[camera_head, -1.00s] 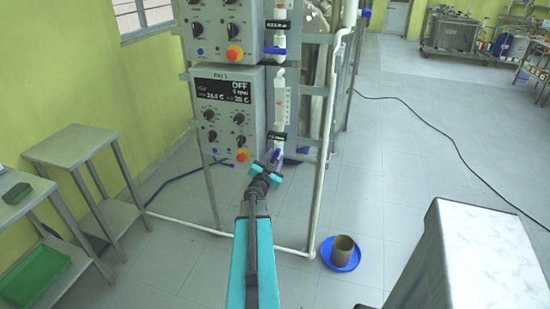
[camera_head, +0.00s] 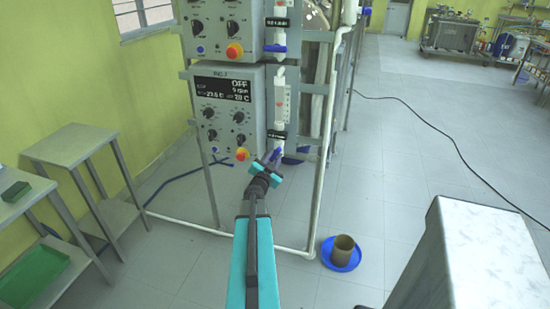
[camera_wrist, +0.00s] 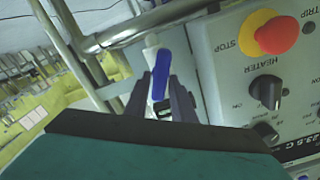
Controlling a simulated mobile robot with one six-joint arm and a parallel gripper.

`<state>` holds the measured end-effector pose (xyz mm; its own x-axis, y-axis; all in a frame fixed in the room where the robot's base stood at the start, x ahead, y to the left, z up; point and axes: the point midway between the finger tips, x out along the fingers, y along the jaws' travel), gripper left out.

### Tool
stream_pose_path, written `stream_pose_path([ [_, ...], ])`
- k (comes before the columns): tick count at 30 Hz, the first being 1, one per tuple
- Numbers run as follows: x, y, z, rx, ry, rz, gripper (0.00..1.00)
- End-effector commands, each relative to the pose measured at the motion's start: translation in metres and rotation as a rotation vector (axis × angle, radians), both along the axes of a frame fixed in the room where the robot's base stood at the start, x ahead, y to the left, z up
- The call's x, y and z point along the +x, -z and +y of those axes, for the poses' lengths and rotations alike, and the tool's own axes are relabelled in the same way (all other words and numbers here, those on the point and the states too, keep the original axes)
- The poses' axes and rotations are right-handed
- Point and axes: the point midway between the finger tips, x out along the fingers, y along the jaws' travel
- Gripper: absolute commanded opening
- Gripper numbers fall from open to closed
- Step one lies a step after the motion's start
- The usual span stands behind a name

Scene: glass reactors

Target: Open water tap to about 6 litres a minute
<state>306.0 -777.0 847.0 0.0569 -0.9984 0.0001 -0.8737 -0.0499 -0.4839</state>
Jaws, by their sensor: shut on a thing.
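The water tap has a blue lever handle (camera_wrist: 160,74) on a white vertical pipe. In the wrist view my gripper (camera_wrist: 162,88) has its two dark fingers on either side of the blue lever and is shut on it. In the head view my gripper (camera_head: 268,167) is at the lower end of the white flow meter tube (camera_head: 281,100), beside the lower control box (camera_head: 228,112). The lever is mostly hidden by the gripper there. The scale on the flow meter is too small to read.
A red and yellow stop button (camera_wrist: 276,35) and a heater knob (camera_wrist: 267,91) are close to the gripper on the right in the wrist view. A steel rack post (camera_head: 320,150) stands close by. A brown pot on a blue dish (camera_head: 341,267) is on the floor.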

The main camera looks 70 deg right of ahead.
Motion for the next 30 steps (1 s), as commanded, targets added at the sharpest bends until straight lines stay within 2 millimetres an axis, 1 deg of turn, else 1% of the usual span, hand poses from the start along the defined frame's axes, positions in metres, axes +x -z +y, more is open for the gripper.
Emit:
stream_pose_path([
  [2,0.0,0.0,0.0,-0.001,0.0,0.001,0.0],
  [3,0.0,0.0,0.0,-0.001,0.0,0.001,0.28],
  [4,0.0,0.0,0.0,-0.001,0.0,0.001,0.33],
  [5,0.0,0.0,0.0,-0.001,0.0,0.001,0.36],
  [14,0.0,0.0,0.0,0.0,0.0,0.001,0.36],
  [19,-0.001,0.0,0.004,0.0,0.0,0.001,0.36],
  [23,-0.001,0.0,0.012,0.001,0.0,0.001,0.36],
  [30,-0.002,0.001,0.034,0.0,-0.001,0.002,0.36],
])
